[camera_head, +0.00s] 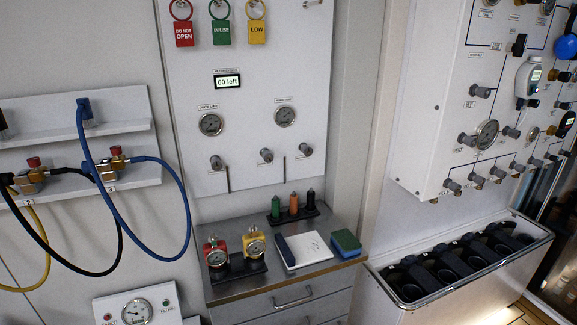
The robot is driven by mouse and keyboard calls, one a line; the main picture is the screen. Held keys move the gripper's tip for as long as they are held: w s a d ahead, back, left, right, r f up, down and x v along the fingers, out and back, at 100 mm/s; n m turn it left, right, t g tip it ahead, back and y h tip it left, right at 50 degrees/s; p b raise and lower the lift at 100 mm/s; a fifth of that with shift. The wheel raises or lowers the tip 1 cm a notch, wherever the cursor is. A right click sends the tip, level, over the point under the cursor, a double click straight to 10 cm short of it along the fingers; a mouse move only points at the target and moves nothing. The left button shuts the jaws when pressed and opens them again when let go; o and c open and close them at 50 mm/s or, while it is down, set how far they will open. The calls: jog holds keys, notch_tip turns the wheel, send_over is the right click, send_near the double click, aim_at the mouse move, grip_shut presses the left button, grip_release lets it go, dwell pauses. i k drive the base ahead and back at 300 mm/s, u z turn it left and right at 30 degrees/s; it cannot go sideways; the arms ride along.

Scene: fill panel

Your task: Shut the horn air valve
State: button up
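No label that I can read says horn air, so I cannot tell which valve it is. The right panel (452,110) carries several grey valve knobs, among them one at its upper left (480,91), one below it (467,140) and a row along its lower edge (476,181). The centre panel (250,150) has three grey knobs: left (216,162), middle (267,155) and right (305,149). Whether any valve is open or shut is too small to tell. My gripper is not in view.
A metal cabinet (325,267) below the centre panel holds gauges, bottles, a notepad (302,251) and a sponge (346,241). An open bin (545,232) with black items stands under the right panel. Blue (185,215), black and yellow hoses hang at left. Tags (221,31) hang above.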

aim_at(268, 157)
jog(key=u, duration=0.15)
jog(key=i, duration=0.9)
jog(key=z, duration=0.05)
